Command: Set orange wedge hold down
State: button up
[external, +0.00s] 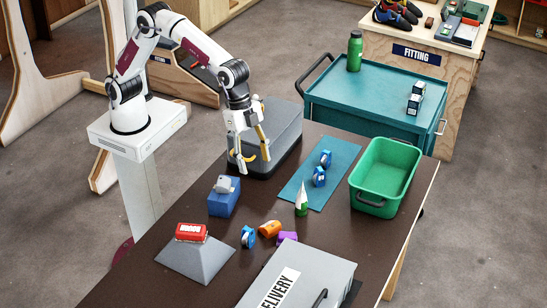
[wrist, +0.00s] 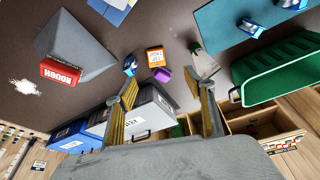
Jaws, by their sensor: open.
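My gripper (external: 254,162) hangs above the table, in front of the grey case, apart from the orange hold. In the wrist view my gripper (wrist: 167,88) has its two yellow-padded fingers wide apart with nothing held between them.
A grey case (external: 283,125) stands behind my gripper.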

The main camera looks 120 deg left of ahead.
jog(key=s+a+r+n+t, duration=0.1)
jog(key=s+a+r, duration=0.4)
jog(key=s, duration=0.5)
jog(key=s+a+r+n, duration=0.1)
jog(key=s+a+r, duration=0.2)
jog(key=s+r, duration=0.55)
jog(key=s+a+f+n, duration=0.1)
jog(key=s+a+f, duration=0.1)
jog(key=s, duration=0.9)
jog(key=s+a+f+n+t+y, duration=0.1)
jog(key=s+a+f, duration=0.1)
jog(key=s, duration=0.9)
jog(key=shift+a+f, duration=0.3)
jog(key=shift+f, duration=0.4)
jog(key=shift+c, duration=0.6)
